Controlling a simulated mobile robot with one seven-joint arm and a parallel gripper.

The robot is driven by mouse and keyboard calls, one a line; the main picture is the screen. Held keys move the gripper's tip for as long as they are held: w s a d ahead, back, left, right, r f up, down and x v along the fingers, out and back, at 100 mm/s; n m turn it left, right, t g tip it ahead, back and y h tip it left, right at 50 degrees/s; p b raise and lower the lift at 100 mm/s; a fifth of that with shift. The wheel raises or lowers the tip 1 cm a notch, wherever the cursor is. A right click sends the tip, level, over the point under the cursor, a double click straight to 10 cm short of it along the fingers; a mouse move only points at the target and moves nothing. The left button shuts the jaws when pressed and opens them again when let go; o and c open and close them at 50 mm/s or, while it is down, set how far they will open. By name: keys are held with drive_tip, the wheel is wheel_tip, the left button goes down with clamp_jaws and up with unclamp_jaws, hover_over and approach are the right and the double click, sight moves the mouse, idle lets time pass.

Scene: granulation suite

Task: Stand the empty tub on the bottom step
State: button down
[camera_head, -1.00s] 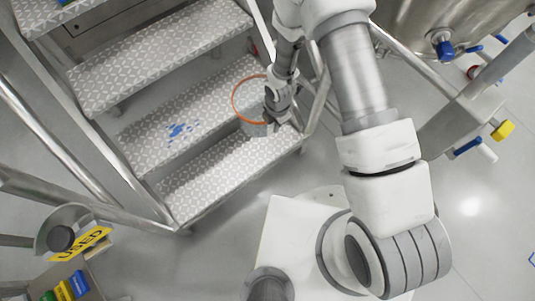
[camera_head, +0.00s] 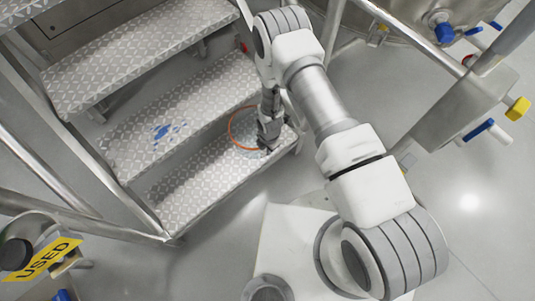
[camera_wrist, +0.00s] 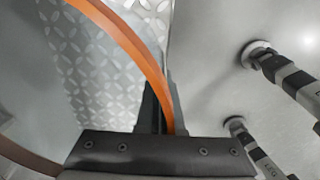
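The tub (camera_head: 231,133) shows mainly as an orange rim around a see-through or pale body. It is over the right part of the bottom step (camera_head: 190,188), close to the front of the step above. I cannot tell whether its base touches the step. My gripper (camera_head: 267,145) is at the right side of the rim. In the wrist view the orange rim (camera_wrist: 135,45) runs down between the dark fingers of my gripper (camera_wrist: 160,112), which look shut on it. The tub's base is hidden.
The middle step (camera_head: 215,95) has blue marks (camera_head: 168,131) on it. Metal rails flank the stairs. A yellow USED sign (camera_head: 45,258) stands at lower left. A steel vessel with a blue-knobbed valve (camera_head: 444,32) is at upper right. The bottom step's left part is clear.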

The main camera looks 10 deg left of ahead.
drive_tip(key=shift+f+b, duration=0.55)
drive_tip(key=shift+f, duration=1.2)
drive_tip(key=shift+f, duration=0.15)
drive_tip(key=c, duration=1.1)
unclamp_jaws()
